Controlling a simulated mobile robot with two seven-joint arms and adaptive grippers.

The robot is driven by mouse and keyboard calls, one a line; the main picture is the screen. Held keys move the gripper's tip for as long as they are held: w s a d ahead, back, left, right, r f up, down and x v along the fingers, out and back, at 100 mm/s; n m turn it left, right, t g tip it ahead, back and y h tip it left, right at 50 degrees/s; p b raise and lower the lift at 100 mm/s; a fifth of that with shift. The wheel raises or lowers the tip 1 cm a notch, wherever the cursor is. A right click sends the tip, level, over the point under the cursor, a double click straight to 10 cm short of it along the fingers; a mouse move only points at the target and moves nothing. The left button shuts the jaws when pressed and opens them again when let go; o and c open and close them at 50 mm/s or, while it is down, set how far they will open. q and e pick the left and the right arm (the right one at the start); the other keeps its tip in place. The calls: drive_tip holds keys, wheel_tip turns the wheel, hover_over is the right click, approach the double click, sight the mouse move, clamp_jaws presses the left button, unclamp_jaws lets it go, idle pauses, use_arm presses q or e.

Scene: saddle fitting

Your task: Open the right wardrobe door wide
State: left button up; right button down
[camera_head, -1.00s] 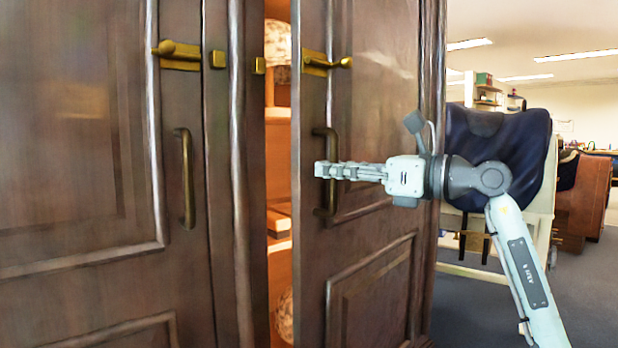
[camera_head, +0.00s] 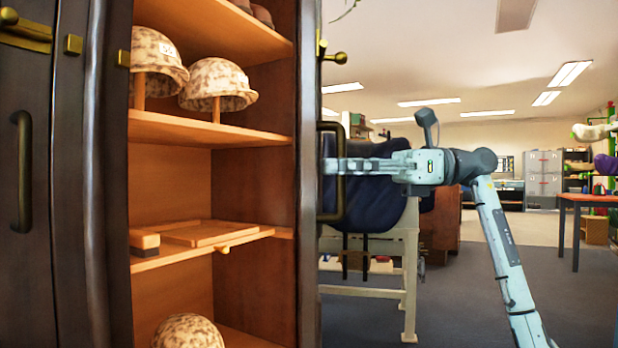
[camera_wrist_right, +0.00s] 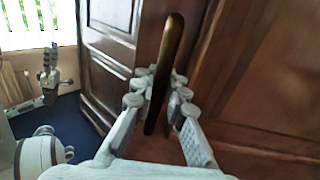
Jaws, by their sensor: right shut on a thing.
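The right wardrobe door (camera_head: 309,230) stands swung out and shows nearly edge-on in the head view, so its panelled face is hidden there. Its upright bar handle (camera_head: 342,205) sits on the outer side, to the right of that edge. My right gripper (camera_head: 332,167) is shut on this handle at mid-height. In the right wrist view the handle (camera_wrist_right: 168,50) runs between the fingers of the right gripper (camera_wrist_right: 165,95). My left gripper (camera_wrist_right: 49,76) shows small at the left of the wrist view, away from the door; its jaw state is unclear.
Shelves inside hold camouflage helmets (camera_head: 217,85) and flat wooden pieces (camera_head: 195,233). A dark saddle-like item (camera_head: 370,205) on a pale stand (camera_head: 410,270) is behind my right arm. Grey floor (camera_head: 560,290) is open at the right.

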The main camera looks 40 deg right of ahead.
drive_tip(key=shift+s+d+f, duration=0.1)
drive_tip(key=shift+s+d, duration=0.1)
drive_tip(key=shift+d, duration=0.1)
drive_tip(key=c, duration=1.5)
unclamp_jaws()
drive_tip(key=shift+c, duration=0.2)
drive_tip(key=v, duration=1.2)
drive_tip(key=shift+d, duration=0.1)
